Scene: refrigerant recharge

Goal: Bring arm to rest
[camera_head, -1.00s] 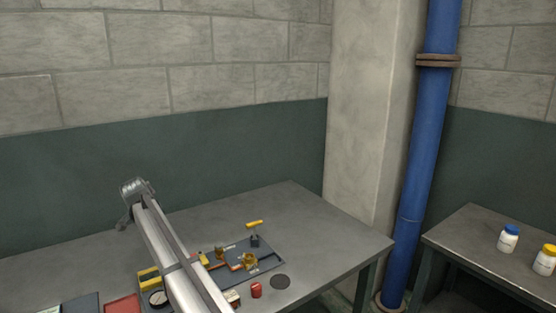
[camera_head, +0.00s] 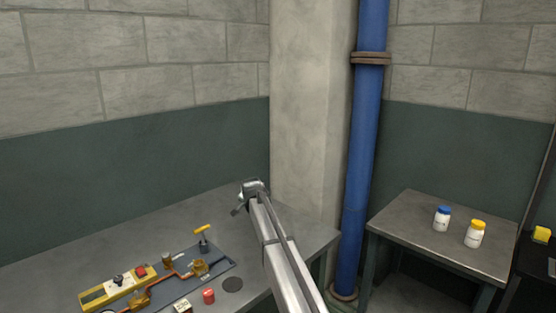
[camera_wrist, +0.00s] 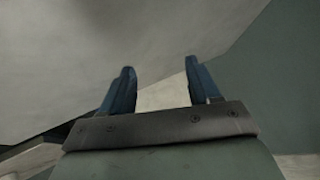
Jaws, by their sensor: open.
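My gripper (camera_wrist: 158,92) shows in the wrist view as two blue fingers set apart, with nothing between them. In the head view my arm reaches up from the bottom, and its end (camera_head: 252,190) is over the right part of the workbench (camera_head: 150,240), in front of the pillar. The fingers are too small to make out there. A dark board (camera_head: 222,265) with copper pipe, brass fittings and a yellow-handled valve (camera_head: 203,231) lies on the bench, left of my arm. My gripper is apart from all of it.
A yellow unit (camera_head: 118,288) with a black knob and a small red can (camera_head: 209,296) are on the bench. A blue pipe (camera_head: 364,130) stands right of the pillar. A side table (camera_head: 420,235) holds a blue-capped bottle (camera_head: 442,218) and a yellow-capped bottle (camera_head: 475,234).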

